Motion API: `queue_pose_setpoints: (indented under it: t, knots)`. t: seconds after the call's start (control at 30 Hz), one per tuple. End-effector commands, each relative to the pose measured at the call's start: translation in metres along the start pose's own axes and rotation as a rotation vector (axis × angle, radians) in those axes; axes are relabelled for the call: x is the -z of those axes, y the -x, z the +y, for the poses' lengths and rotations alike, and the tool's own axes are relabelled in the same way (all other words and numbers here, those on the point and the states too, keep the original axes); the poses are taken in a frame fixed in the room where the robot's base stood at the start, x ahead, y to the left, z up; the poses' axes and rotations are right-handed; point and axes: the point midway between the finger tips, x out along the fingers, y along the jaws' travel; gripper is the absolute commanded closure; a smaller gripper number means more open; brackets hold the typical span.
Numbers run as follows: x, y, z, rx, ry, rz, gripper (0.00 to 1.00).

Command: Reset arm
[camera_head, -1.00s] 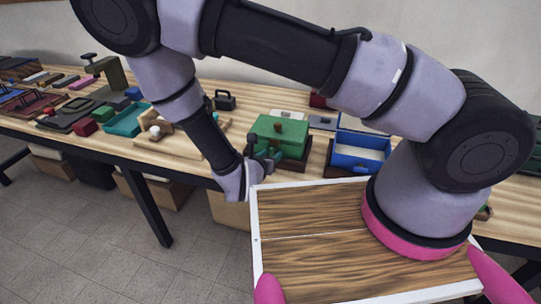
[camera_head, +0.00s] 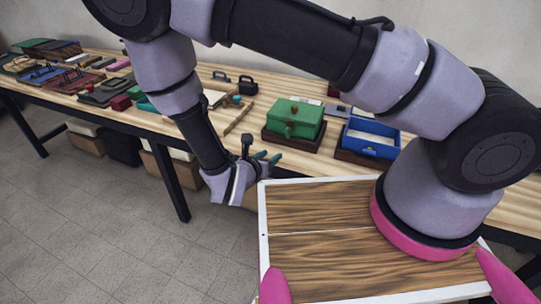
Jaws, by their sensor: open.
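My gripper (camera_head: 264,157) is at the end of my arm, at the front edge of the long wooden table (camera_head: 318,166). Its two teal fingertips show, small and partly turned away, and they look open with nothing between them. My arm arches across the top of the view and folds down to the gripper, left of the wood-topped, white-rimmed deck in front. A green box (camera_head: 295,120) with a knob on its lid stands on a dark base, behind and right of the gripper, apart from it.
A blue open box (camera_head: 371,138) stands right of the green box. A wooden tray (camera_head: 225,112) and a black handled case (camera_head: 248,86) lie left of it. A dark red block (camera_head: 120,103) and several other items crowd the left. Cardboard boxes (camera_head: 86,144) sit underneath; the floor is clear.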

Motion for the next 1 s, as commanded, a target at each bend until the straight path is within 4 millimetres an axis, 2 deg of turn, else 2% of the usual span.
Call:
queue_pose_setpoints:
  t: [0.27, 0.37, 0.47, 0.57, 0.7, 1.0]
  knots:
    - [0.0, 0.0, 0.0, 0.0, -0.001, 0.0, 0.53]
    - [-0.007, -0.001, -0.002, 0.021, -0.032, 0.009, 0.53]
    - [-0.03, -0.003, -0.008, 0.09, -0.137, 0.036, 0.53]
    - [-0.065, -0.006, -0.023, 0.207, -0.311, 0.079, 0.53]
    - [-0.117, -0.008, -0.053, 0.398, -0.601, 0.149, 0.53]
    - [-0.206, 0.005, -0.123, 0.771, -1.225, 0.289, 0.53]
